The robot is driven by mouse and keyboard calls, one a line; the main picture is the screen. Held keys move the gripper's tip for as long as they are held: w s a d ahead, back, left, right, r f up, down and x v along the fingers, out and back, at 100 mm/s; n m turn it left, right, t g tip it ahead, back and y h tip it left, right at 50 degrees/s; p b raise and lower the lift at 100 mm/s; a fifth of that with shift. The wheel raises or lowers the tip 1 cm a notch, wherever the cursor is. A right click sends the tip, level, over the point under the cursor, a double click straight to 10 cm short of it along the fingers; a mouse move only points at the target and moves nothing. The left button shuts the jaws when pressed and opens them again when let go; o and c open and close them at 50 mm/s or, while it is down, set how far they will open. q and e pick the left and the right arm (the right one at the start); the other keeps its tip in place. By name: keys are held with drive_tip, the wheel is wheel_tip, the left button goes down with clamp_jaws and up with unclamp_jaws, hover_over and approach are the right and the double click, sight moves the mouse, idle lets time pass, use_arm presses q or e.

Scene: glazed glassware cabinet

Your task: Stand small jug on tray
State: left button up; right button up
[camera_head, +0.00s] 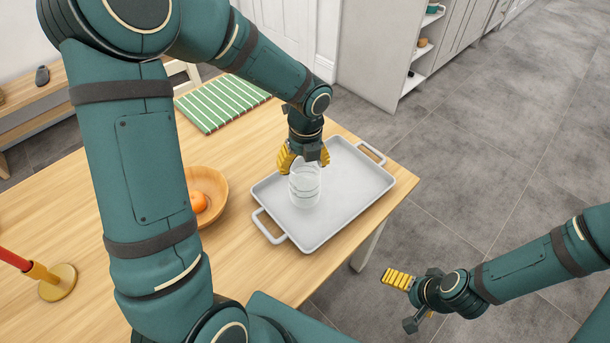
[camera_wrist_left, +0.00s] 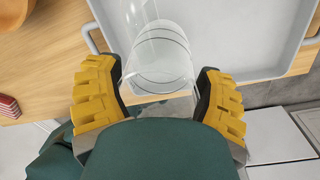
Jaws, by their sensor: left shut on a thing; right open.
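The small jug (camera_head: 305,188) is clear glass and upright, over the left part of the grey tray (camera_head: 347,185) in the head view. My left gripper (camera_head: 303,158) is shut on the jug near its top. In the left wrist view the jug (camera_wrist_left: 160,55) lies between the yellow fingers of the left gripper (camera_wrist_left: 160,97), with the tray (camera_wrist_left: 235,55) behind it. I cannot tell whether the jug's base touches the tray. My right gripper (camera_head: 405,300) is open and empty, off the table over the floor.
A wooden bowl (camera_head: 216,190) with orange fruit (camera_head: 198,202) stands left of the tray on the wooden table (camera_head: 265,265). A green striped mat (camera_head: 220,102) lies behind. A red candle in a brass holder (camera_head: 58,283) stands at the left. The tray's right part is clear.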

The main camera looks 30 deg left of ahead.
sight(303, 173)
use_arm(q)
drive_tip(key=shift+f+b, duration=0.6)
drive_tip(key=shift+f, duration=1.4)
drive_tip(key=shift+r, duration=0.1)
drive_tip(key=o, duration=1.2)
drive_tip(key=shift+o, duration=0.2)
wheel_tip(303, 173, up, 12)
drive_tip(key=p, duration=0.3)
drive_tip(key=shift+w+d, duration=0.25)
